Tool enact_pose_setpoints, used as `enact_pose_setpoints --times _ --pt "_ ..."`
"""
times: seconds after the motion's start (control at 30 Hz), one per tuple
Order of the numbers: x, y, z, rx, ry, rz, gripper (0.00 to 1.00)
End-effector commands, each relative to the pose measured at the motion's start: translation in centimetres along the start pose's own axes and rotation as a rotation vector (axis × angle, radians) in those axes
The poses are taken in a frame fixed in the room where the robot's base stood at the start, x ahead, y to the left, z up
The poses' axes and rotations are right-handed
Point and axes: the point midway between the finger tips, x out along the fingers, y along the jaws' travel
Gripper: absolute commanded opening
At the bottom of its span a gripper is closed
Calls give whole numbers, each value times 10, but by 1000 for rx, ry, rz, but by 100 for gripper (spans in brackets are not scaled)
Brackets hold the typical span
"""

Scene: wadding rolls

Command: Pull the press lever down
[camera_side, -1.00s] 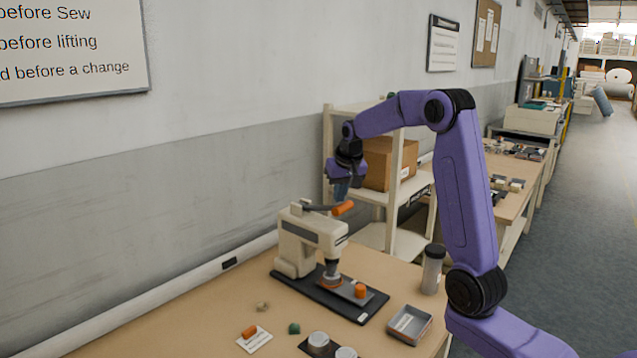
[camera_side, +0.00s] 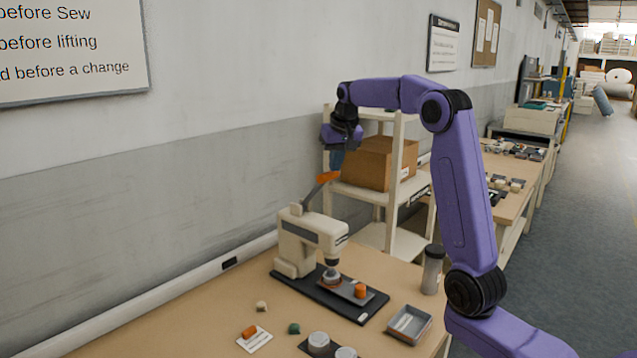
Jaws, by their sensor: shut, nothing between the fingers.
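The cream press (camera_side: 311,240) stands on a black base plate (camera_side: 351,311) on the table. Its dark lever (camera_side: 312,194) slants up to the right and ends in an orange handle (camera_side: 327,177). My gripper (camera_side: 337,168) is shut and empty, pointing down just above and beside the orange handle. I cannot tell whether the fingertips touch the handle. Under the press head, an orange-ringed piece (camera_side: 332,277) sits on a grey slide (camera_side: 347,290), with an orange cylinder (camera_side: 361,290) near its right end.
A shelf rack (camera_side: 371,192) with a cardboard box (camera_side: 377,162) stands close behind my gripper. A dark-lidded jar (camera_side: 432,270) and a grey tray (camera_side: 409,323) are on the right of the table. An orange roll on a card (camera_side: 250,332) and small lumps lie in front.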

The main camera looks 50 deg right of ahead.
Motion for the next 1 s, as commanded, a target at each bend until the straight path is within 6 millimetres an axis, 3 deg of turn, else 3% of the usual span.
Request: enact_pose_setpoints --times 0.6,1.0 --pt "-44 -6 -29 -1 2 -1 0" --pt "-49 -6 -31 -1 0 -1 0"
